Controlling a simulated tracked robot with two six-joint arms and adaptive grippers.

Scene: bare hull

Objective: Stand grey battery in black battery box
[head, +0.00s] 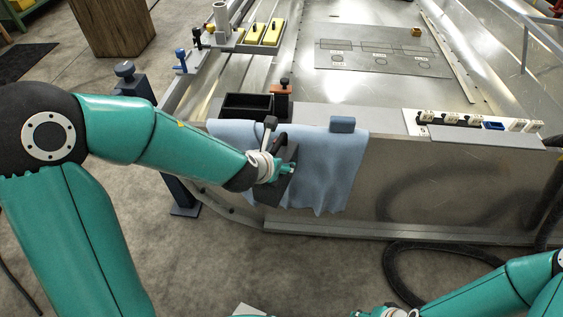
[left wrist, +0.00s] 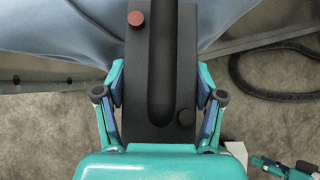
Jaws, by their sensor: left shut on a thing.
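The grey battery (head: 278,188) is a dark block in front of the hull's near wall, below the edge. In the left wrist view it (left wrist: 161,70) has a long groove, a red knob and a black knob. My left gripper (head: 283,172) is shut on it, with a finger on each side in the left wrist view (left wrist: 160,108). The black battery box (head: 246,113) is an open dark box on the hull's near edge, behind and left of the battery; its inside looks empty. My right gripper (head: 383,313) shows only partly at the bottom edge, and its fingers are unclear.
A blue cloth (head: 335,175) drapes over the near edge, behind the battery. An orange-red clamp (head: 282,89) stands beside the box. Yellow blocks (head: 271,34) lie farther back. A hose (head: 420,246) curls on the floor.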

